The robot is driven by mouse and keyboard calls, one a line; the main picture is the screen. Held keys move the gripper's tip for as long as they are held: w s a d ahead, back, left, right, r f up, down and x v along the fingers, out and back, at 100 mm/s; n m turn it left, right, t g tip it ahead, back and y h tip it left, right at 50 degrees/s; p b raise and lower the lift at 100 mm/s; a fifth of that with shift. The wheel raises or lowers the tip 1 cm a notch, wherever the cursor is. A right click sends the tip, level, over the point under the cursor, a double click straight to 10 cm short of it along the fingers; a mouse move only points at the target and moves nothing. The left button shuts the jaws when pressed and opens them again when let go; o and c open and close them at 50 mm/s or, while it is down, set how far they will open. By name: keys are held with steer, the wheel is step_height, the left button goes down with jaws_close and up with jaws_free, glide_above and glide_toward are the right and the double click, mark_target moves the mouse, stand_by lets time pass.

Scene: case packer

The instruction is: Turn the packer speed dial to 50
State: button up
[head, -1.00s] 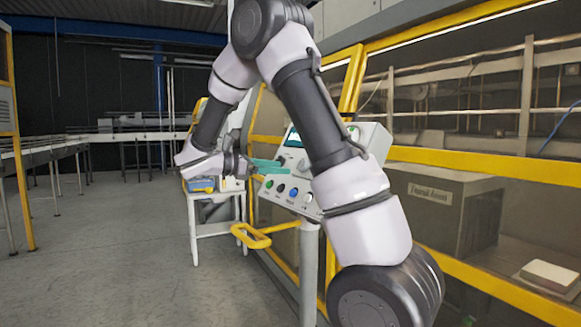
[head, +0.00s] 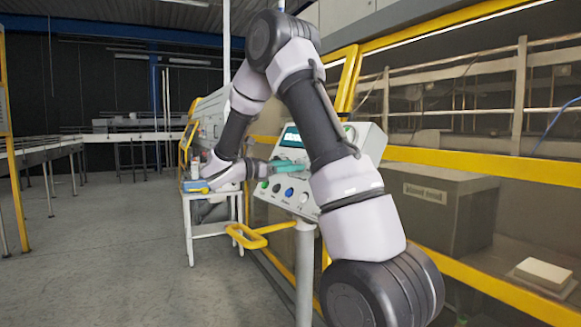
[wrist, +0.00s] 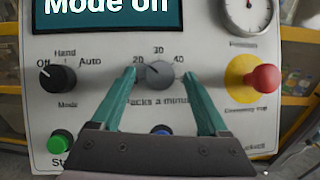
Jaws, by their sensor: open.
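The speed dial (wrist: 156,75) is a dark grey knob marked "Packs a minute" on the pale control panel (wrist: 95,25). The numbers 20, 30 and 40 show around it; 50 is not visible. I cannot clearly read where its pointer stands. My gripper (wrist: 158,70) is open, with one teal finger on each side of the knob. I cannot tell whether the fingers touch it. In the head view my gripper (head: 287,166) is at the panel (head: 305,200), and my arm hides the dial.
The black mode knob (wrist: 58,79) is left of the dial. A red emergency stop (wrist: 263,78) on a yellow base is to the right. A green button (wrist: 61,142) and a blue button (wrist: 161,131) sit below. A yellow rail (head: 248,236) juts out below the panel.

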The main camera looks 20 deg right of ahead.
steer(key=shift+d, duration=0.2)
jaws_close()
